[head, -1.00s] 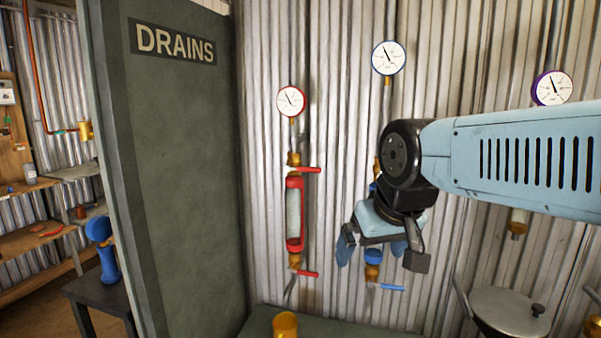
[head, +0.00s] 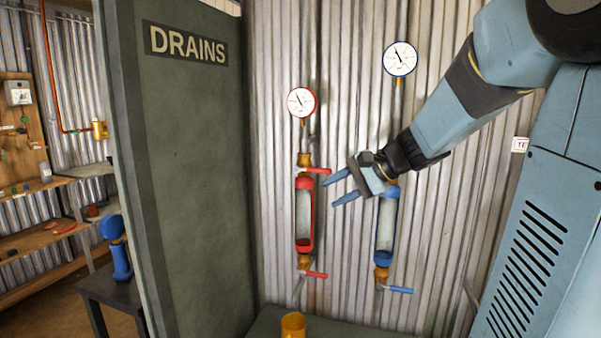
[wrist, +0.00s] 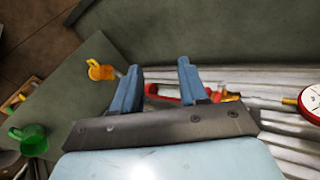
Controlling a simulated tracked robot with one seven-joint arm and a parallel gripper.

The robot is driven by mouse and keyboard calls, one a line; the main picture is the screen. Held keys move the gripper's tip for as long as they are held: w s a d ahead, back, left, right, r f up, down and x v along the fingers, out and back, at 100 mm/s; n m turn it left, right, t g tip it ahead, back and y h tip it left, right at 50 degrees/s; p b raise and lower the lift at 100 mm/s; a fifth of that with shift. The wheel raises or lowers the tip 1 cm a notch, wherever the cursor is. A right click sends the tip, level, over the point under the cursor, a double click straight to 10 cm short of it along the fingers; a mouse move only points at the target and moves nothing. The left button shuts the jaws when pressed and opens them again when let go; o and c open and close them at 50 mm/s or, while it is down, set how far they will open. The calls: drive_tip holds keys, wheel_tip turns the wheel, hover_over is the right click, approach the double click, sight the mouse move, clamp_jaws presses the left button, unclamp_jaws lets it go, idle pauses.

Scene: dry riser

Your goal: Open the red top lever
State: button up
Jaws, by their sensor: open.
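The red top lever (head: 319,171) sticks out to the right from the brass valve above the red-framed sight glass (head: 304,214) on the corrugated wall. It lies about level. A red bottom lever (head: 316,274) points right below the glass. My gripper (head: 335,189) is open and empty, its blue fingers pointing left, just right of and slightly below the top lever in the head view. No contact shows. In the wrist view my open fingers (wrist: 155,88) stand in front of the red sight glass (wrist: 178,93), partly hiding it; I cannot make out the top lever surely there.
The blue-framed sight glass (head: 386,228) with its blue bottom lever (head: 398,290) stands right, behind my gripper. A red-rimmed gauge (head: 302,102) is above the red column. A green panel marked DRAINS (head: 190,130) stands left. An orange mug (head: 293,325) sits on the bench below.

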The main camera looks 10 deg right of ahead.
sight(325, 171)
drive_tip(key=w+d+r+m+t+y, duration=0.1)
drive_tip(key=w+d+m+t, duration=0.45)
drive_tip(key=w+d, duration=0.55)
drive_tip(key=shift+m, duration=0.25)
drive_tip(key=x, duration=1.4)
drive_tip(key=shift+w+a+r, duration=0.15)
drive_tip(key=shift+a+r, duration=0.05)
drive_tip(key=shift+a, duration=0.35)
clamp_jaws()
drive_tip(key=shift+f, duration=0.1)
